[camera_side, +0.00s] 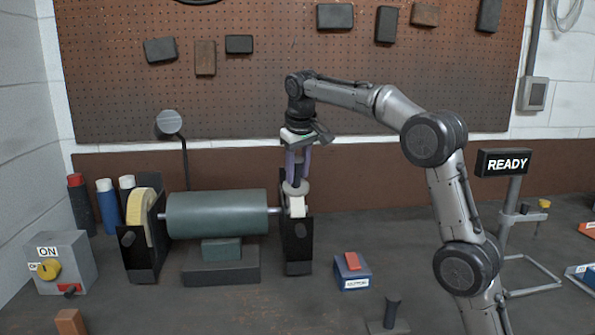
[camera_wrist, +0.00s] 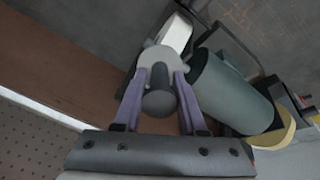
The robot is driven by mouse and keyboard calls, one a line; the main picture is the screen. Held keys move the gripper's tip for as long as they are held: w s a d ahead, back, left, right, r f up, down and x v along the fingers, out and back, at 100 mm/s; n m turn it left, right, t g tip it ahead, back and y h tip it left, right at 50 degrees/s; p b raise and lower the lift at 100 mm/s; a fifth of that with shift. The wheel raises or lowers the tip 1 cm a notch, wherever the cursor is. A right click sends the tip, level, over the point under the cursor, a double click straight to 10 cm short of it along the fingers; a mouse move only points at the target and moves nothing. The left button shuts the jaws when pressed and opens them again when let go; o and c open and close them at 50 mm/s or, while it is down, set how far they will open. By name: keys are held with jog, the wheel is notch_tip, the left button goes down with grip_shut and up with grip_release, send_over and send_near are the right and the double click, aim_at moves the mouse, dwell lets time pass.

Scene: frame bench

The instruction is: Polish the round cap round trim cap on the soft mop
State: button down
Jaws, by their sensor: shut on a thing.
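My gripper (camera_side: 297,172) has purple fingers and is shut on the round trim cap (camera_side: 295,188), a pale grey disc. In the wrist view my gripper (camera_wrist: 162,78) grips the cap's dark rounded knob, and the cap's pale disc (camera_wrist: 162,57) shows beyond it. A white wheel (camera_side: 297,207), which looks like the soft mop, sits in a black guard on the right end of the grinder. It also shows in the wrist view (camera_wrist: 177,33). The cap is right at the top of this wheel; I cannot tell whether they touch.
The green motor body (camera_side: 217,214) carries a yellowish wheel (camera_side: 136,210) in a guard at its left end. A switch box (camera_side: 60,262) reads ON. A sign (camera_side: 502,162) reads READY. A blue block with a red top (camera_side: 351,272) and a dark post (camera_side: 391,312) stand in front right.

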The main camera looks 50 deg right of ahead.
dwell(0.5)
jog(key=shift+r, duration=0.95)
jog(key=shift+f, duration=1)
dwell(1.4)
jog(key=shift+r, duration=1)
jog(key=shift+w+r, duration=0.1)
jog(key=shift+r, duration=2.95)
